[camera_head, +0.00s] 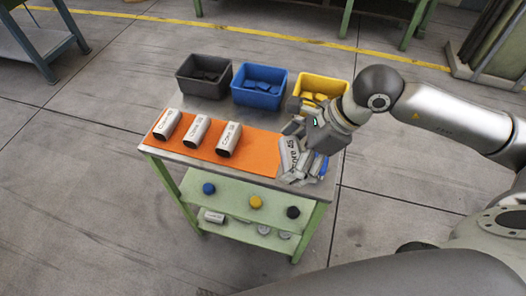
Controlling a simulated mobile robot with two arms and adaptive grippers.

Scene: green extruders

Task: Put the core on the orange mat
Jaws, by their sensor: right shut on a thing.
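The orange mat (259,151) lies along the front of a small metal-topped table. Three grey cores with dark ends stand in a row on it: a left core (167,124), a middle core (196,131) and a right core (229,138). My right gripper (297,150) is over the table's right front corner, beside the mat's right end. It is shut on a grey core (290,158) with dark lettering, which is tilted and partly hidden by the fingers. I cannot tell whether this core touches the mat or table. My left gripper is not in view.
A black bin (184,87), a blue bin (238,98) and a yellow bin (343,87) with parts stand at the back of the table. A lower green shelf (230,194) carries blue, yellow and black round pieces. Another core (213,216) lies on the bottom shelf.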

